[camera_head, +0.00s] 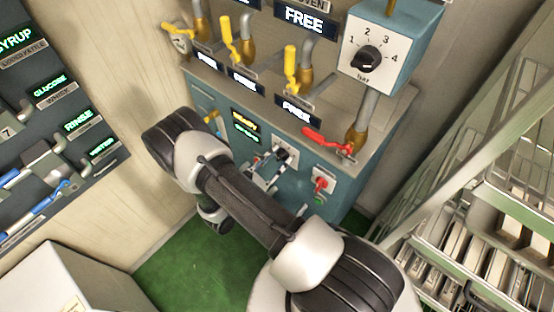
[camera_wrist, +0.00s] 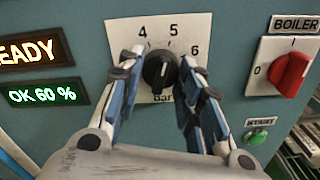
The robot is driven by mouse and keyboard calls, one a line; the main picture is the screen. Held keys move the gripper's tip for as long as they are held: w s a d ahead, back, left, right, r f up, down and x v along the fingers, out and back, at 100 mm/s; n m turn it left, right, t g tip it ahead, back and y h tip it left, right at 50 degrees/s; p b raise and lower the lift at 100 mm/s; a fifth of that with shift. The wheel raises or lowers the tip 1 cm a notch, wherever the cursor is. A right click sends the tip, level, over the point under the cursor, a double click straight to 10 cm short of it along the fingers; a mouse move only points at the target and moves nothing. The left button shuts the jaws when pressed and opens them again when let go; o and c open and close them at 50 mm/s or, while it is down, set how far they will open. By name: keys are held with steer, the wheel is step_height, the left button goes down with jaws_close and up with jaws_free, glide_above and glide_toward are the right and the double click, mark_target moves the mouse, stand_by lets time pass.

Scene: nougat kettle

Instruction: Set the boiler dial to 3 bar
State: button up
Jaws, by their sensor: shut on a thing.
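The boiler panel's black dial (camera_wrist: 159,72) is on a white plate (camera_wrist: 127,31) in the wrist view. The numbers 4, 5 and 6 and part of the word bar show; my fingers hide the lower numbers. Its white mark points up, close to 5. My gripper (camera_wrist: 162,80) is shut on the dial, one finger on each side. In the head view my gripper (camera_head: 275,165) is at the teal panel and mostly hides this dial. A second bar dial (camera_head: 367,59), numbered 1 to 4, sits on a box at upper right; its setting is hard to read.
A red BOILER switch (camera_wrist: 290,72) and a green start button (camera_wrist: 256,137) are right of the dial. Lit displays (camera_wrist: 42,94) are at left. Yellow levers (camera_head: 291,68) and a red lever (camera_head: 326,141) stand above. A metal rack (camera_head: 500,190) is at right.

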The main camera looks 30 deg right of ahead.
steer(key=n, duration=0.8)
steer(key=shift+s+n, duration=0.15)
steer(key=shift+n, duration=0.25)
steer(key=n, duration=0.4)
steer(key=shift+d+r+n, duration=0.1)
steer(key=shift+n, duration=1.9)
steer(key=o, duration=1.1)
steer(key=shift+c, duration=0.2)
